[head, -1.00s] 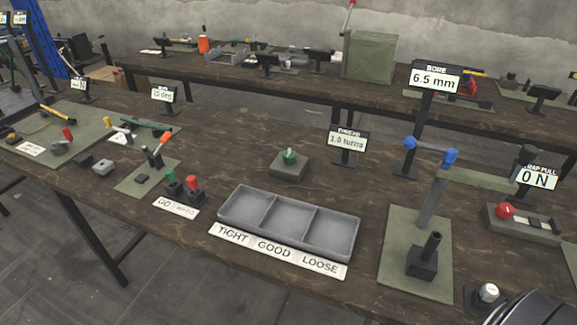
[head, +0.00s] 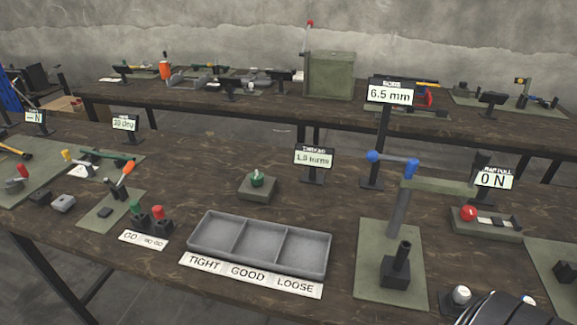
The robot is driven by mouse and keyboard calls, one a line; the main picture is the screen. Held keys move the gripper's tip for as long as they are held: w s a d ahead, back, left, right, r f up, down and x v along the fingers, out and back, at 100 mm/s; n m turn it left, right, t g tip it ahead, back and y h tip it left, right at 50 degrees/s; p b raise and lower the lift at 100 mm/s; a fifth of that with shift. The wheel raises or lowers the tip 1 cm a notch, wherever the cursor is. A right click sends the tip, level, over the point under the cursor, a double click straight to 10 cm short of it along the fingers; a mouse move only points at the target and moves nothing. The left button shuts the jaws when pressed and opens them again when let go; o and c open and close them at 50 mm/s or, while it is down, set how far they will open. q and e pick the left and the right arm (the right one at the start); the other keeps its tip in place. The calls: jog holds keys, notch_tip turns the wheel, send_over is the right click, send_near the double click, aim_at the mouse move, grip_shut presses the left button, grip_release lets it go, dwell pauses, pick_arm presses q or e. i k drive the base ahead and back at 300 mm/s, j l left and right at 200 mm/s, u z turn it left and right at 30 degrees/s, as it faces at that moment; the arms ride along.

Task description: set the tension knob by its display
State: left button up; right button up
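No knob is legibly marked as tension. A green knob (head: 257,180) sits on a grey-green block (head: 258,189) behind the three-part tray; the display (head: 314,159) right of it reads 1.0 turns, its small heading blurred. A silver round knob (head: 461,295) on a dark base is at the front right. A display (head: 495,179) farther back reads 0 N, above a red-ball fixture (head: 468,213). A black ribbed part, apparently my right gripper (head: 500,309), enters at the bottom right, close to the silver knob; its fingertips do not show. My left gripper is out of view.
The grey tray (head: 188,245) stands behind labels TIGHT, GOOD, LOOSE; its compartments look empty. A press with a blue-ended handle (head: 395,160) stands right of it, by a 6.5 mm display (head: 390,94). Bare table lies around the green knob's block.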

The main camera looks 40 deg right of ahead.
aim_at(468, 213)
jog(key=z, duration=2.5)
